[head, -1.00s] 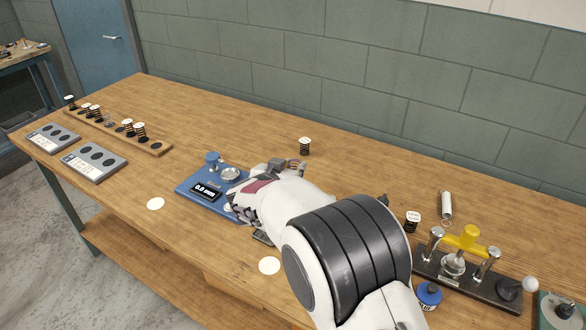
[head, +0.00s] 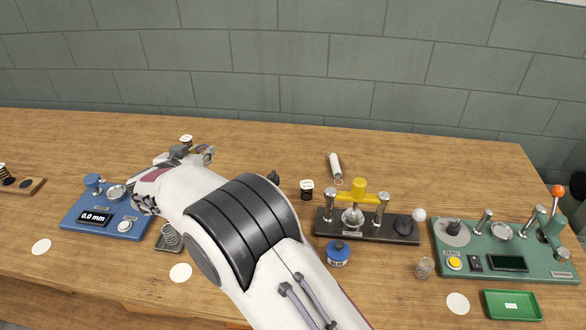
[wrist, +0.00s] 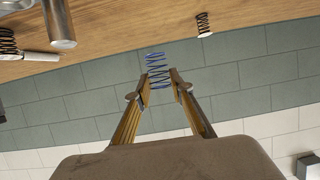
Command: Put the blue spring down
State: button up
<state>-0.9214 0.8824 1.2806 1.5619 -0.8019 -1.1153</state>
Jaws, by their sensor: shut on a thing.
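In the wrist view, the blue spring (wrist: 155,66) is held between the fingertips of my gripper (wrist: 160,86), its coils sticking out past the tips. The wooden bench (wrist: 120,30) shows at the top of that view, with the grey wall behind the spring. In the head view, my gripper (head: 203,153) is over the back part of the bench, right of the blue gauge (head: 75,222). I cannot make out the blue spring in the head view.
A dark spring with a white tag (head: 187,139) stands by my gripper. Another tagged spring (head: 306,189) and a black fixture with a yellow handle (head: 358,190) are to the right. A green machine (head: 510,262) is far right. Bare wood lies at the back centre.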

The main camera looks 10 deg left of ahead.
jog(key=w+d+m+g+h, duration=0.1)
jog(key=w+d+m+h, duration=0.2)
jog(key=w+d, duration=0.4)
jog(key=w+d+f+m+g+h, duration=0.1)
jog(key=w+d+m+h, duration=0.3)
jog(key=d, duration=1.1)
jog(key=w, duration=0.2)
jog(key=shift+w+h, duration=0.35)
jog(key=shift+h, duration=0.05)
jog(key=shift+f, duration=3.1)
jog(key=shift+f, duration=0.1)
jog(key=shift+f, duration=1.8)
jog(key=shift+f, duration=0.15)
jog(key=o, duration=0.8)
